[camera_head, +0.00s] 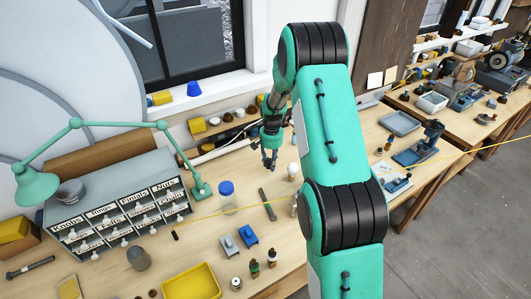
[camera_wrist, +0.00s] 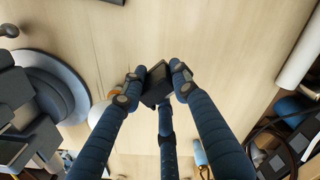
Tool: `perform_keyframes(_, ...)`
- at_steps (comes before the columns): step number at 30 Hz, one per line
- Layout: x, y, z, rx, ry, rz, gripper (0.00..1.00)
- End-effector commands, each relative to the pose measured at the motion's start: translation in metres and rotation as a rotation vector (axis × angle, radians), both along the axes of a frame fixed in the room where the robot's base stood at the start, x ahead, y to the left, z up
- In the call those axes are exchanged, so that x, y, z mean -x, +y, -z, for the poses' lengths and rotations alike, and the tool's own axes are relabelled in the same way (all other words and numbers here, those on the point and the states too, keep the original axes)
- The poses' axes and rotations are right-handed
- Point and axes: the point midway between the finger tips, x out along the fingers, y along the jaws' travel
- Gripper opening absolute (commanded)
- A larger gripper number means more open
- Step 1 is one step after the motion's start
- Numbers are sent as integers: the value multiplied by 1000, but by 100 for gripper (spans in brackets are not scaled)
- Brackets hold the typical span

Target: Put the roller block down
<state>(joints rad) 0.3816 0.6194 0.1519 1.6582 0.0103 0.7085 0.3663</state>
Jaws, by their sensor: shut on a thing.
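The roller block (camera_wrist: 157,83) is a small dark grey block seen in the wrist view, between the fingertips of my gripper (camera_wrist: 156,84). Two blue fingers press it from the left and right, and a third finger is below it. Bare wooden benchtop shows around it in this view. In the head view my gripper (camera_head: 269,158) points down over the back of the workbench (camera_head: 310,195), below the window. The block is too small to make out there, and I cannot tell whether it touches the bench.
A white bulb (camera_head: 293,170) and a dark flat tool (camera_head: 267,204) lie near my gripper. A green lamp (camera_head: 130,125) arches over labelled drawers (camera_head: 120,215).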

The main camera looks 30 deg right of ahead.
Motion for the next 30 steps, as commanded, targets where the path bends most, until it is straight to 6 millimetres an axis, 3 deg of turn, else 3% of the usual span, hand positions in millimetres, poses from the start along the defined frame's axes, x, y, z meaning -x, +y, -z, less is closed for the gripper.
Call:
perform_keyframes(18, -82, -31, 8, 1, -2, 0, 0)
perform_keyframes(30, -120, -46, 12, 1, -1, 0, 0)
